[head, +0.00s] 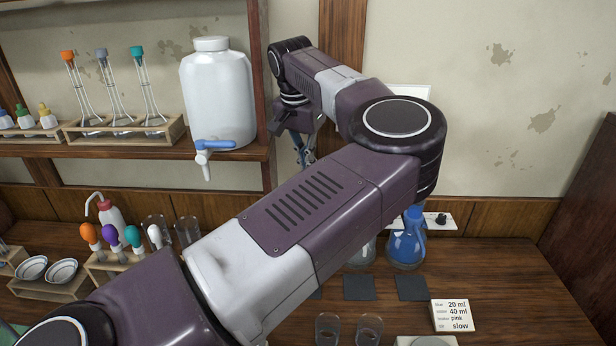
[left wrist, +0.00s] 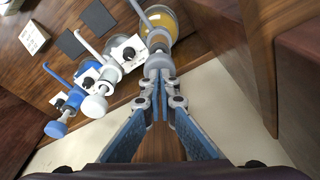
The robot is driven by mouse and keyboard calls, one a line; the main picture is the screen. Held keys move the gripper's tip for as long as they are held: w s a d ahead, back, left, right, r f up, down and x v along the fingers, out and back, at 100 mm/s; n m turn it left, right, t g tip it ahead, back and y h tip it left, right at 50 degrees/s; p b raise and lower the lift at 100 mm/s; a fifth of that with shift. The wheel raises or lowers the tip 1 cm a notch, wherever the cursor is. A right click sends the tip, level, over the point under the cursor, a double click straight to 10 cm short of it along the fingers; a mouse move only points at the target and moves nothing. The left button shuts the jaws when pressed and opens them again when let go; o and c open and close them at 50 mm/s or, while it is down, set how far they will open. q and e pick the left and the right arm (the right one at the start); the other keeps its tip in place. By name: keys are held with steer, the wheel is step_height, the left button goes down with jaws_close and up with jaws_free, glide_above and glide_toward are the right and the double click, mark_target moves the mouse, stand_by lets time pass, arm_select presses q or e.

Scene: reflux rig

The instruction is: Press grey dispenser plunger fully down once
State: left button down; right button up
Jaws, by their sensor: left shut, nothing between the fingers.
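The grey dispenser shows in the left wrist view as a bottle of amber liquid (left wrist: 160,30) with a grey plunger head (left wrist: 158,66). In the head view it is hidden behind my arm. My left gripper (left wrist: 160,103) is shut and empty, with its fingertips lined up over the grey plunger head. I cannot tell whether they touch it. In the head view the left gripper (head: 304,156) is small and partly covered by my arm, near the wall. My right gripper is not in view.
Beside the grey dispenser stand a white-topped dispenser (left wrist: 95,104) and a blue-topped one (left wrist: 57,128). The blue bottle (head: 408,245) also shows in the head view. Dark mats (head: 411,288), a label block (head: 453,315) and glasses (head: 328,327) are nearer the front. A white jug (head: 215,95) stands on the shelf.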

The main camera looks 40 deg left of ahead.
arm_select(q)
steer(key=shift+f, duration=0.35)
steer(key=shift+s+f+b, duration=0.1)
steer(key=shift+f+b, duration=1.3)
steer(key=shift+f, duration=0.5)
steer(key=shift+r, duration=0.1)
steer(key=shift+r+p, duration=0.55)
steer(key=shift+r, duration=0.15)
steer(key=shift+r+p, duration=1.4)
steer(key=shift+r, duration=0.85)
steer(key=shift+r, duration=0.1)
